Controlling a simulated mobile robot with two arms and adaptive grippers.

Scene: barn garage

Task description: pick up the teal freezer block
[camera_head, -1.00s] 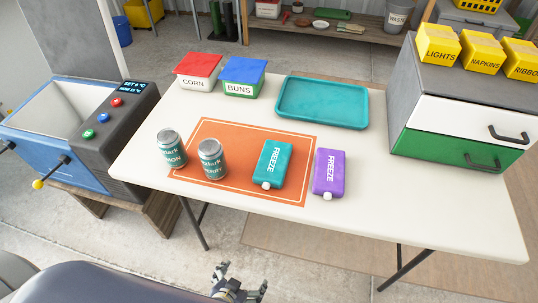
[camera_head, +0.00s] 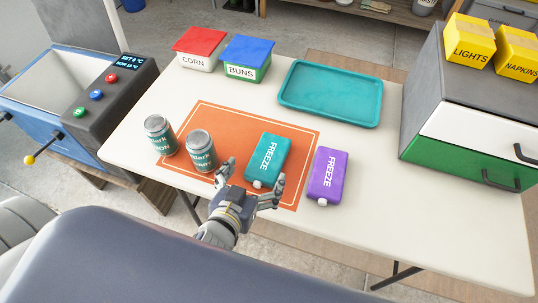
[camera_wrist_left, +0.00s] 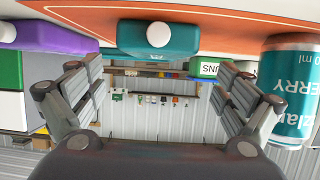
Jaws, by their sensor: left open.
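The teal freezer block (camera_head: 269,158) lies flat on the orange mat (camera_head: 213,113), its white cap toward the near edge of the table. My left gripper (camera_head: 254,177) is open and empty, just in front of the block's capped end, with its fingers spread. In the left wrist view the teal block (camera_wrist_left: 185,38) shows end-on at the top, beyond the open fingers of the left gripper (camera_wrist_left: 158,85). I cannot tell whether a finger touches it. My right gripper is not in view.
A purple freezer block (camera_head: 326,172) lies just right of the teal one. Two cans, one left (camera_head: 160,135) and one right (camera_head: 201,150), stand left of the gripper. A teal tray (camera_head: 331,92) lies behind. A drawer cabinet (camera_head: 460,140) stands at right.

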